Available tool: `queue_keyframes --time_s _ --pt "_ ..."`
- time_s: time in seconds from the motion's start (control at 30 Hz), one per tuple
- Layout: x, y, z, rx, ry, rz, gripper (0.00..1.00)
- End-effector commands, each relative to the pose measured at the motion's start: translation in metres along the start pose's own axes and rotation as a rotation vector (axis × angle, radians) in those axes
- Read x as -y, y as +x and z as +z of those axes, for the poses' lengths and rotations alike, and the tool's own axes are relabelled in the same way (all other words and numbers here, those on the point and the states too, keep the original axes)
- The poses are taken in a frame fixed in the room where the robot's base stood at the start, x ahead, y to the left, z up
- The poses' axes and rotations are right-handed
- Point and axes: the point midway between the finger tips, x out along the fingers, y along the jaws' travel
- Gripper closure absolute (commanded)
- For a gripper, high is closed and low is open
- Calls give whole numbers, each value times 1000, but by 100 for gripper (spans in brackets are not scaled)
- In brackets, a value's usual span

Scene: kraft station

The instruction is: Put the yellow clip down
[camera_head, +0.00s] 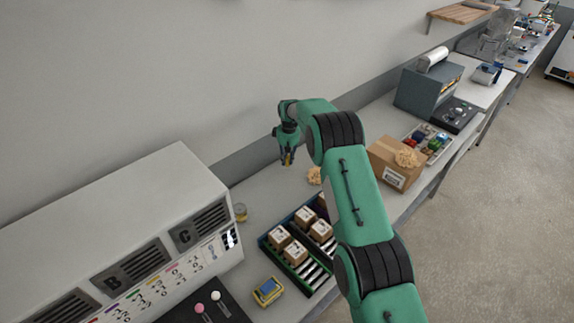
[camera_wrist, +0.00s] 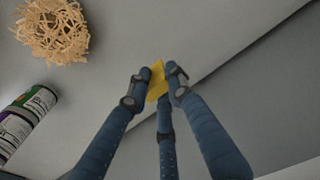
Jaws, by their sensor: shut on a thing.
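The yellow clip (camera_wrist: 156,78) is held between the blue fingertips of my gripper (camera_wrist: 160,82) in the wrist view. My fingers cover part of it. In the head view my gripper (camera_head: 287,158) points down over the back of the bench, near the wall, with a bit of yellow at its tips. The clip appears to be above the grey bench top (camera_head: 262,187); I cannot tell how high.
A clump of tan packing shreds (camera_head: 314,175) lies near my gripper and also shows in the wrist view (camera_wrist: 52,30). Cans (camera_wrist: 28,112) stand at the wrist view's left. A tray of small boxes (camera_head: 265,243), a yellow-blue device (camera_head: 268,290) and a cardboard box (camera_head: 395,178) are nearby.

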Motion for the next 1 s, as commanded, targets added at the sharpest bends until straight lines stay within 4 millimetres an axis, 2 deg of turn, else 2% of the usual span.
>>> queue_keyframes --time_s 0.43,0.8,1.0 --pt "0 2 -1 1 0 0 95" --pt "0 31 2 2 0 -1 95" --pt "0 35 2 0 0 0 95"
